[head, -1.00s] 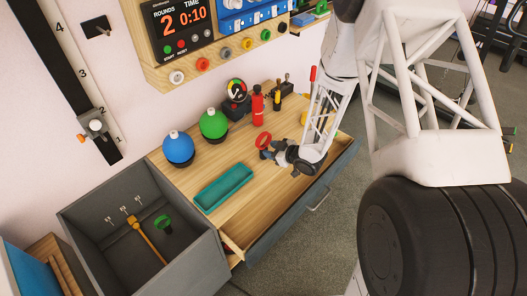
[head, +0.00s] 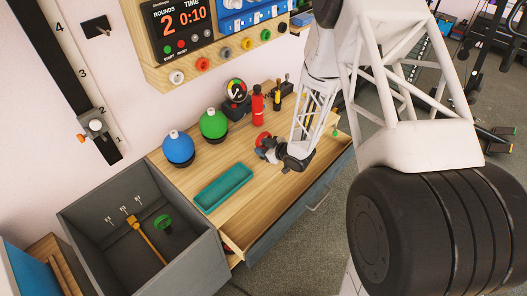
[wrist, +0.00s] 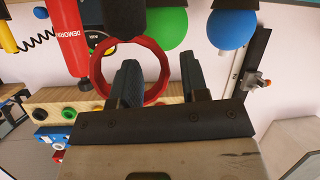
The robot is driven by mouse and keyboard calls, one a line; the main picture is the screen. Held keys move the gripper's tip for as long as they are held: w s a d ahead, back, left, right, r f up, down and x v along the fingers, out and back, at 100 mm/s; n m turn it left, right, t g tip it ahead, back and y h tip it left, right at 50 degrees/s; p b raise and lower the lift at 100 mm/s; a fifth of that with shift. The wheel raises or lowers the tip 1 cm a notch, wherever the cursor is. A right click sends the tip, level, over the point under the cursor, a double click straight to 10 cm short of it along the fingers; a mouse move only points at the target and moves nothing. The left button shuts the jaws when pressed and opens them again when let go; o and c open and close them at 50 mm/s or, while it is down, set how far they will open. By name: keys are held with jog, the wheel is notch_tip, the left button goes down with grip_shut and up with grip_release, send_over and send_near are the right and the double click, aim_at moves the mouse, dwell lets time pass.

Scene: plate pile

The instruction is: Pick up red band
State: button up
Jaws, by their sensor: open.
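The red band (wrist: 96,76) is a ring seen nearly face-on in the wrist view. It also shows in the head view (head: 262,137) on the wooden worktop, partly hidden by my gripper (head: 264,152). In the wrist view my open gripper (wrist: 159,66) is close to the ring. One finger overlaps the ring's opening and the other is outside its right edge, so the right part of the rim appears between them. I cannot tell whether a finger touches it.
A red bottle (head: 257,104), a green ball (head: 213,124) and a blue ball (head: 178,148) stand behind on the worktop. A teal tray (head: 223,187) lies in front of the balls. A grey open box (head: 185,258) holds a yellow tool and a green piece. Bare wood surrounds the tray.

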jog(key=shift+x, duration=1.25)
grip_shut()
